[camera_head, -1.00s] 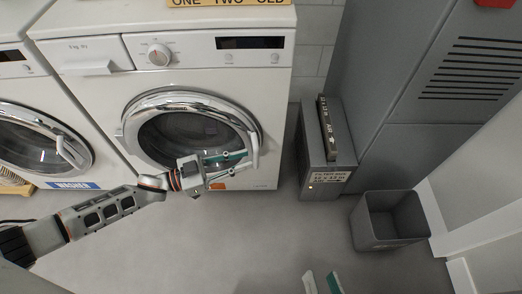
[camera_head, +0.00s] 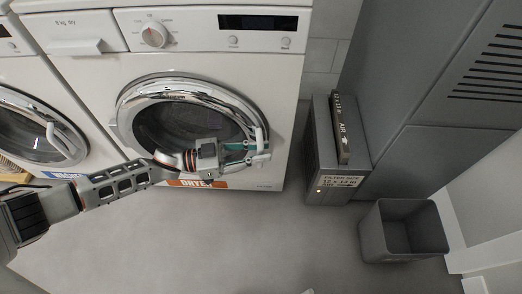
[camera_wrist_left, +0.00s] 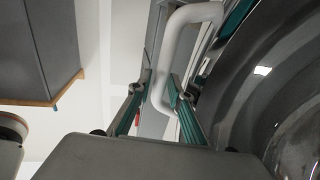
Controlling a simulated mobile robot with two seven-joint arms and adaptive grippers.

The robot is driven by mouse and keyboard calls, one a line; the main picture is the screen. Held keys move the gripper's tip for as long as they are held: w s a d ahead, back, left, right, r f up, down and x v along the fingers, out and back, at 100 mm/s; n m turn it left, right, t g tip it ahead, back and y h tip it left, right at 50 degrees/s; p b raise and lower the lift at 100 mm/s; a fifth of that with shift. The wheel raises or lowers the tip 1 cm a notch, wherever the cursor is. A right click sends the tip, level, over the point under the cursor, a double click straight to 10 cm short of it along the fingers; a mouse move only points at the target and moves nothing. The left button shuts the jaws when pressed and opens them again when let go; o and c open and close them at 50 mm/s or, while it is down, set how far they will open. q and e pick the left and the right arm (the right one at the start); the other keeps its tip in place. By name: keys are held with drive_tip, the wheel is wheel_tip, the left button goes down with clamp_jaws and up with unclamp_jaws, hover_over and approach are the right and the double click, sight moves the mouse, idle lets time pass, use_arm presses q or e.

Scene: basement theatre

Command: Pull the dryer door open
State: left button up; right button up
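The dryer (camera_head: 75,77) is a white front loader with an orange DRYER label (camera_head: 197,183). Its round door (camera_head: 165,88), with a chrome ring and dark glass, looks closed. The white door handle (camera_head: 262,138) is at the door's right side. My left gripper (camera_head: 258,152) is in front of the door's lower right, at the handle. In the left wrist view, the handle (camera_wrist_left: 190,18) reaches down between the two green-padded fingers (camera_wrist_left: 158,108), which are apart. Contact with it is unclear. Only a pale sliver, perhaps my right gripper, shows at the bottom edge.
A washer (camera_head: 35,125) stands left of the dryer. A grey filter box (camera_head: 340,180) stands close on the right, beside a tall grey cabinet (camera_head: 420,155). A grey bin (camera_head: 405,252) is at the right. The floor (camera_head: 190,245) in front is clear.

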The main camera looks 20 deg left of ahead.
use_arm(q)
drive_tip(key=shift+w+d, duration=0.1)
drive_tip(key=shift+d, duration=0.1)
drive_tip(key=shift+c, duration=0.5)
clamp_jaws()
